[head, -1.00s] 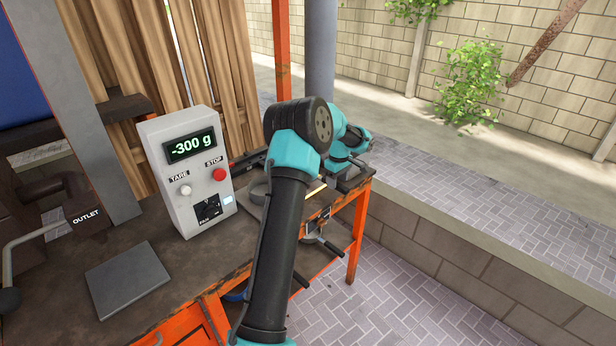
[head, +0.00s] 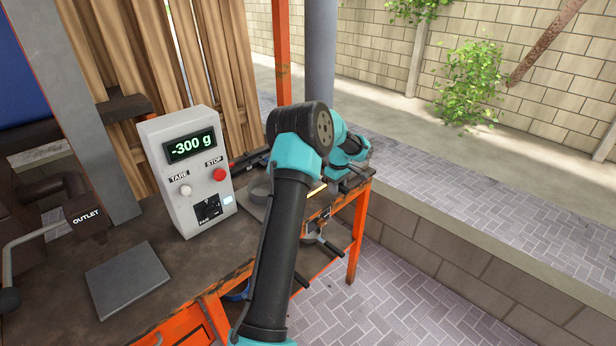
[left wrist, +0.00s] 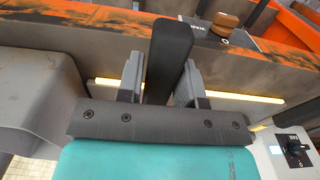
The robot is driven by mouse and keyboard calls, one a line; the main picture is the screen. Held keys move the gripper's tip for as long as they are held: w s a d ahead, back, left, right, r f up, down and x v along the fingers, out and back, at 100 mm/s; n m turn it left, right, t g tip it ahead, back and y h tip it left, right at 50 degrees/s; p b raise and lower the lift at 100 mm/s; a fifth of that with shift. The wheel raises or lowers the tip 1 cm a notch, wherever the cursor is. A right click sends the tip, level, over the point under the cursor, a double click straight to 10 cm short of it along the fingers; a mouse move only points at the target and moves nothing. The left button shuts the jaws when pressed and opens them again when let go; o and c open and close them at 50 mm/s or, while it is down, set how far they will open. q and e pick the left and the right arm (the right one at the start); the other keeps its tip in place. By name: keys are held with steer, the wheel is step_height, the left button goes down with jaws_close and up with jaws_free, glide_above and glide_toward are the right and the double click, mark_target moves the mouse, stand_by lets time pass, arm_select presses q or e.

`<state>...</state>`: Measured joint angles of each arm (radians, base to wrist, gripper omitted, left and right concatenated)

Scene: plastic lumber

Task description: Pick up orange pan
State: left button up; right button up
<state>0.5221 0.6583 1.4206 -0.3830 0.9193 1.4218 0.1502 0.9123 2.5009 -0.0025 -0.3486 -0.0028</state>
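My left gripper (left wrist: 165,82) shows in the left wrist view with its two grey fingers on either side of a dark upright bar (left wrist: 170,55). The bar nearly fills the gap; I cannot tell whether the fingers press on it or whether it is a pan handle. In the head view my teal left wrist (head: 345,152) is over the far right end of the workbench, and my arm hides the fingertips. No orange pan can be made out. A grey round rim (head: 262,191) shows beside the arm. My right gripper is not in view.
A scale box (head: 192,172) reading -300 g stands left of my arm, with a flat grey plate (head: 127,279) in front. A brown outlet pipe (head: 84,212) is at the left. A yellow strip (left wrist: 240,97) crosses behind the fingers. The bench has orange legs (head: 358,232).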

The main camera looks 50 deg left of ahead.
arm_select(q)
jaws_close()
steer(key=shift+r, duration=0.15)
step_height(320, 180, up, 10)
steer(key=shift+f, duration=0.1)
stand_by(0.6)
stand_by(0.4)
